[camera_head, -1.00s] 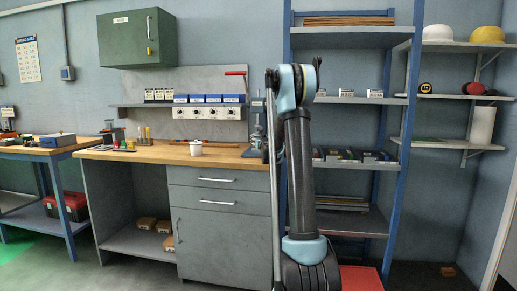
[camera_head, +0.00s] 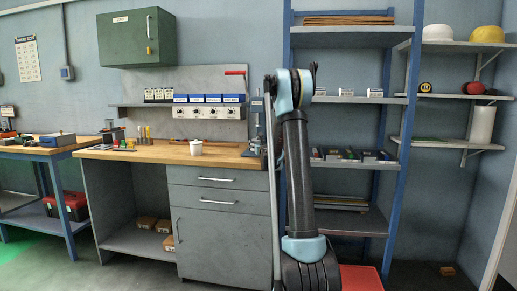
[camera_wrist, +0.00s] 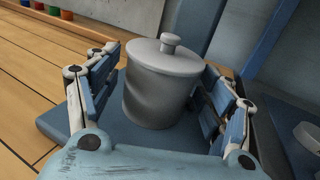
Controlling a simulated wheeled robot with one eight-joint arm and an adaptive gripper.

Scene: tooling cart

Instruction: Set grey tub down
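The grey tub (camera_wrist: 157,92) is a round pot with a knobbed lid. In the wrist view it is upright between the fingers of my gripper (camera_wrist: 163,88). A flat blue surface (camera_wrist: 60,128) shows beneath and around the tub, above the wooden bench top. Whether the tub's bottom touches it cannot be told. In the head view my arm hides the tub and most of my gripper.
The wooden bench (camera_head: 165,153) carries a white pot (camera_head: 196,147) and an upright press-like tool (camera_head: 257,125) near its right end. A blue-framed shelf rack (camera_head: 398,120) stands right of it. Bare wood (camera_wrist: 35,85) shows left of the gripper.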

